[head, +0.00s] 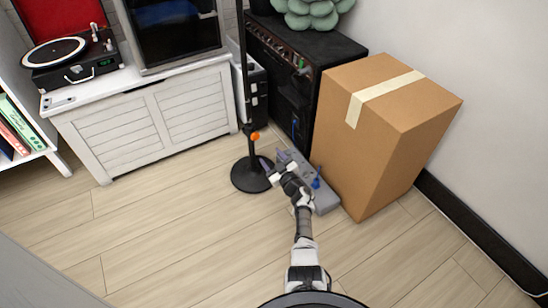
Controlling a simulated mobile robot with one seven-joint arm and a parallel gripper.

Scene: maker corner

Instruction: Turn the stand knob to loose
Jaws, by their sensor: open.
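The stand is a thin black pole on a round black base (243,178) on the wood floor. Its small orange knob (254,136) sits low on the pole and faces right. My gripper (268,167) is open, just right of the pole and below the knob in the picture. I see no contact between it and the knob. The gripper is small in view and overlaps the base's right edge. The knob's marking is too small to read.
A grey pedal-like unit (326,198) lies on the floor right of my gripper. A large cardboard box (370,145) stands beside it, before a black amplifier (322,48). A white cabinet (150,116) is at the left. The floor at front left is clear.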

